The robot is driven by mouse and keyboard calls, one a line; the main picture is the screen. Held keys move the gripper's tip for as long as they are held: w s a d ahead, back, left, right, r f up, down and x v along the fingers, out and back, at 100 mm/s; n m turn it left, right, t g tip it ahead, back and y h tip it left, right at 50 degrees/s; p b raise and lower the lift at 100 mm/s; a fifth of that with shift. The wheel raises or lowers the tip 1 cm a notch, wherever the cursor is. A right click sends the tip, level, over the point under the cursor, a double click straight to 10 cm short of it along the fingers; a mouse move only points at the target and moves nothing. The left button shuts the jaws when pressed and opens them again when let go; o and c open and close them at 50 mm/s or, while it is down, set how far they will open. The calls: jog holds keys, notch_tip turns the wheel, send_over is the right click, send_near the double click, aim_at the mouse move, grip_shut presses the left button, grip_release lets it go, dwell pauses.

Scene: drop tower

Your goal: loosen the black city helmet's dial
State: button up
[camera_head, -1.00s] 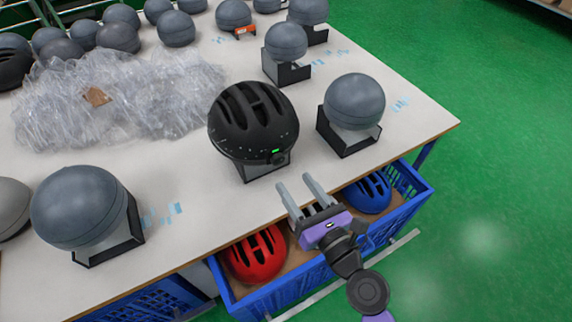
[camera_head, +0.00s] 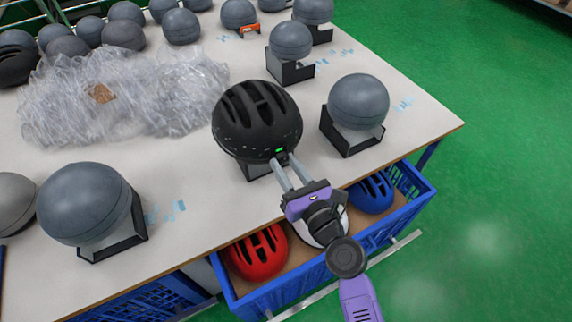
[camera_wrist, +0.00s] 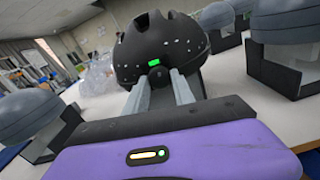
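The black city helmet (camera_head: 257,120) sits on a dark stand near the table's front edge, its rim facing my gripper. A green light (camera_head: 279,150) shows on its rim. In the wrist view the helmet (camera_wrist: 165,40) is straight ahead, and its small dark dial (camera_wrist: 157,74) lies just below the green light (camera_wrist: 154,62). My gripper (camera_head: 284,157) is open, with its two fingertips (camera_wrist: 159,75) on either side of the dial. I cannot tell whether they touch it. In the head view the fingertips partly hide the dial.
Grey headforms on stands flank the helmet on the right (camera_head: 358,102) and front left (camera_head: 85,204). Clear plastic wrap (camera_head: 120,100) lies at the left. Below the table edge, an open blue crate (camera_head: 410,208) holds red (camera_head: 257,252), white and blue (camera_head: 372,192) helmets.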

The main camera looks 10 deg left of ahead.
grip_shut()
